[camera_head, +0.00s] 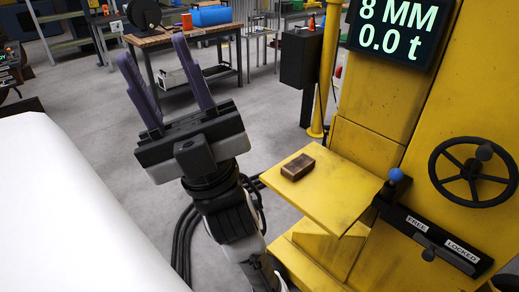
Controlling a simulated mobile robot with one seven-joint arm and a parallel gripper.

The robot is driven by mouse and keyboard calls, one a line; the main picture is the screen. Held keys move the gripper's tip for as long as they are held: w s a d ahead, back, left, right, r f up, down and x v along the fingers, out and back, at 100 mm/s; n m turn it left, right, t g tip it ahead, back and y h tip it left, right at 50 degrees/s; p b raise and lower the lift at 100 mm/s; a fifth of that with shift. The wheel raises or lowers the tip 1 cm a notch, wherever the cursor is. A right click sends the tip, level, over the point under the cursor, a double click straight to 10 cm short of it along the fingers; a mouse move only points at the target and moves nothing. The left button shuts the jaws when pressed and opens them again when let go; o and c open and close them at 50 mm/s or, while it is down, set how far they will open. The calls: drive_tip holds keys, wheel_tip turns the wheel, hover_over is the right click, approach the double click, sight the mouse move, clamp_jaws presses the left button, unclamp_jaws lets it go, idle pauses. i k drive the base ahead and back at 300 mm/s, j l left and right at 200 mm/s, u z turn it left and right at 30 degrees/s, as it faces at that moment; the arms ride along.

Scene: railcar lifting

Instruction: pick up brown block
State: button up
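The brown block (298,167) lies on a yellow shelf (325,195) that juts from the yellow machine, near the shelf's back left edge. My gripper (158,62) is raised at the left of the shelf, with its two purple fingers pointing up and away. The fingers are apart with nothing between them. The gripper is clear of the block, which sits to its right and lower in the picture.
The yellow machine (385,100) carries a display reading "8 MM 0.0 t", a black handwheel (474,172) and a blue-knobbed lever (395,175) beside the shelf. A white surface (60,215) fills the lower left. A workbench (190,36) stands behind; grey floor lies between.

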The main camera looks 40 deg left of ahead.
sight(295, 168)
drive_tip(key=i+u, duration=0.1)
drive_tip(key=u, duration=1.15)
drive_tip(key=i+l, duration=0.35)
drive_tip(key=i+l+u, duration=0.1)
drive_tip(key=i+l, duration=0.2)
drive_tip(key=l, duration=0.25)
drive_tip(key=k+j+u, duration=0.2)
drive_tip(key=k+j, duration=0.2)
drive_tip(key=i+j, duration=0.1)
drive_tip(key=i, duration=0.35)
